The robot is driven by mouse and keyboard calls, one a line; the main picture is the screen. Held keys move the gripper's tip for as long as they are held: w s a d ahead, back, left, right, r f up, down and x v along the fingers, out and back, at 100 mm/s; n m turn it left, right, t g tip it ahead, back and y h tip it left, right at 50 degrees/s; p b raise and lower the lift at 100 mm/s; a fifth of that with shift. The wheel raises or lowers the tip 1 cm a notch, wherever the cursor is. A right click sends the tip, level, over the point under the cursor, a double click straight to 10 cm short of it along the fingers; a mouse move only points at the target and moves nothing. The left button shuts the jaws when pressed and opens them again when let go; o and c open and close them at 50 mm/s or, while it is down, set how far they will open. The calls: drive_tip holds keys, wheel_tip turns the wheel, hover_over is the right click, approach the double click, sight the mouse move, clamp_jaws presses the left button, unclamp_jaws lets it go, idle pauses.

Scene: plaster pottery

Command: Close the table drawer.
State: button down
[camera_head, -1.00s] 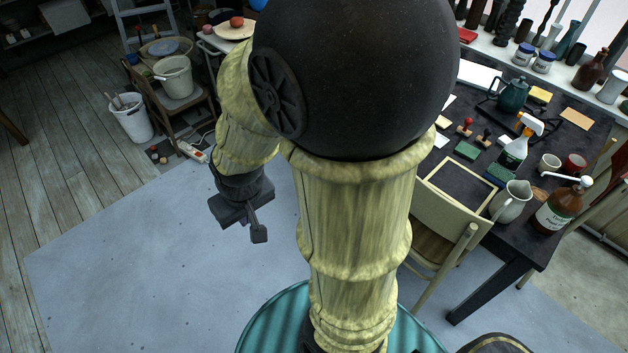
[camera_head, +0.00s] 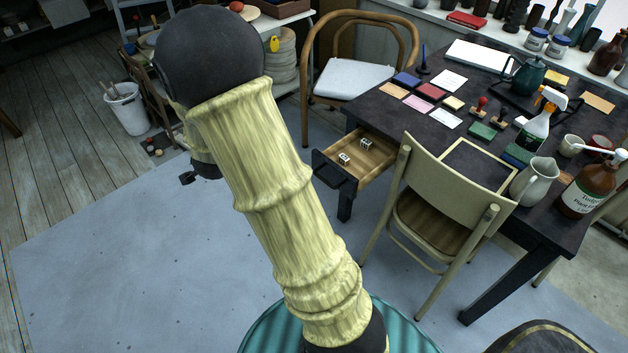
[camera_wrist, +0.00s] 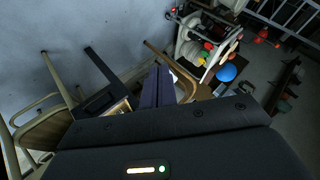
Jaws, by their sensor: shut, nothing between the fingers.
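The drawer (camera_head: 378,173) is pulled out from the left end of the dark table (camera_head: 408,133). It has a light wooden inside and a dark front with a handle (camera_head: 334,170). Two small dice-like cubes (camera_head: 355,151) lie in it. My gripper (camera_head: 187,178) is mostly hidden behind my arm, well to the left of the drawer and apart from it. In the wrist view my gripper's fingers (camera_wrist: 164,84) are together and empty. The drawer (camera_wrist: 118,107) shows partly in the wrist view, left of the fingers, cut off by my wrist.
A cream chair (camera_head: 446,180) stands at the table's near side, close to the drawer. A bentwood chair (camera_head: 345,82) with a pale seat stands behind the drawer. Stamps, a spray bottle (camera_head: 538,122) and a jug (camera_head: 534,181) stand on the table. The floor left of the drawer is clear.

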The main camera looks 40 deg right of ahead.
sight(321, 161)
drive_tip(key=w+d+f+m+h+b, duration=0.3)
drive_tip(key=d+f+m+h+b, duration=0.4)
drive_tip(key=f, duration=0.4)
drive_tip(key=s+d+f+m+g+h+b, duration=0.6)
drive_tip(key=f+m, duration=0.3)
drive_tip(key=m, duration=0.3)
drive_tip(key=shift+g+h, duration=0.4)
drive_tip(key=shift+g, duration=0.3)
drive_tip(key=shift+b, duration=0.3)
drive_tip(key=d, duration=0.4)
drive_tip(key=d+b, duration=0.1)
drive_tip(key=d, duration=0.4)
drive_tip(key=w+d, duration=0.1)
drive_tip(key=d, duration=0.4)
drive_tip(key=shift+b, duration=0.3)
drive_tip(key=shift+w, duration=0.1)
